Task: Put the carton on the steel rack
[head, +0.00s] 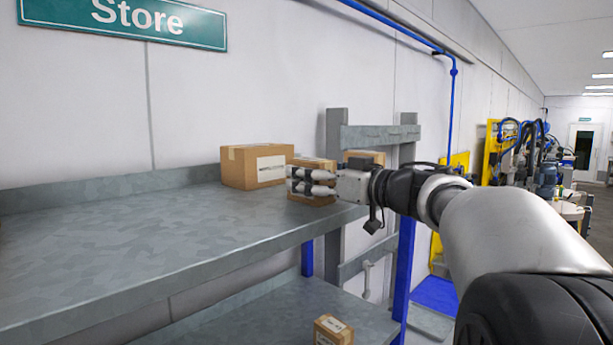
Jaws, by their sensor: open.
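The grey steel rack (130,240) runs along the wall, with an upper shelf and a lower shelf. A larger brown carton (252,168) with a white label stands on the upper shelf towards its right end. A smaller carton (314,201) stands to its right, partly hidden behind my gripper. My gripper (293,180) is open, its fingers pointing left across the front of the smaller carton. No carton is seen between the fingers; whether they touch the smaller one I cannot tell. Which carton the task means is not clear from this view.
Another carton (363,155) shows behind my gripper at the rack's right end. A small carton (334,331) sits on the lower shelf. The upper shelf's left and middle are clear. A blue post (404,265) stands at the right end. Yellow and blue equipment is farther right.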

